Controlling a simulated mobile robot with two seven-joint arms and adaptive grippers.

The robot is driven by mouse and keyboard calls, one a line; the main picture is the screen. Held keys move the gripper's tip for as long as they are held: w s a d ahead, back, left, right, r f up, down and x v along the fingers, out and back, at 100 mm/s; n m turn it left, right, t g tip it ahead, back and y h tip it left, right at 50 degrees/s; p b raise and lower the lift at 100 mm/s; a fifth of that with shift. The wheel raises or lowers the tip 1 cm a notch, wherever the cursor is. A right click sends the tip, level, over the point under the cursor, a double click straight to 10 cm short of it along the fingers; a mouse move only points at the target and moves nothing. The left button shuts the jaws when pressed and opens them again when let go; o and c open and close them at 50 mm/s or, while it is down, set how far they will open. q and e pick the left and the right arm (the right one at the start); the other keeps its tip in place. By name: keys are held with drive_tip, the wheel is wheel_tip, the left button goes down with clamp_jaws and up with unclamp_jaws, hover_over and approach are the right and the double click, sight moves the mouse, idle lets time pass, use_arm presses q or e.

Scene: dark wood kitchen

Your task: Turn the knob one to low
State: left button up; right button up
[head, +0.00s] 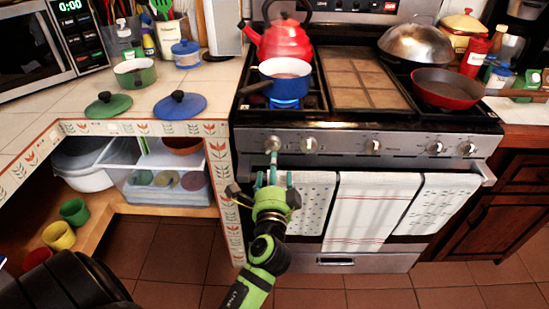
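The stove's front panel (400,143) carries a row of several round knobs. The leftmost knob (273,143) sits below the front left burner, and a blue glow (287,103) shows at that burner, under the blue pot. My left gripper (273,172), on a green and black arm from below, points up at this knob. Its teal fingers are just below the knob; one tip overlaps the knob's lower edge in the picture. I cannot tell whether it touches the knob or whether the fingers are open or shut. My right gripper is not in view.
The blue pot (286,78), red kettle (283,40), red pan (446,88) and domed wok (416,43) stand on the stove. Towels (372,205) hang from the oven handle beside my gripper. A counter with lids (179,105) and open shelves is at left.

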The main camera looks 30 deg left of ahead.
use_arm(q)
drive_tip(key=shift+v, duration=1.65)
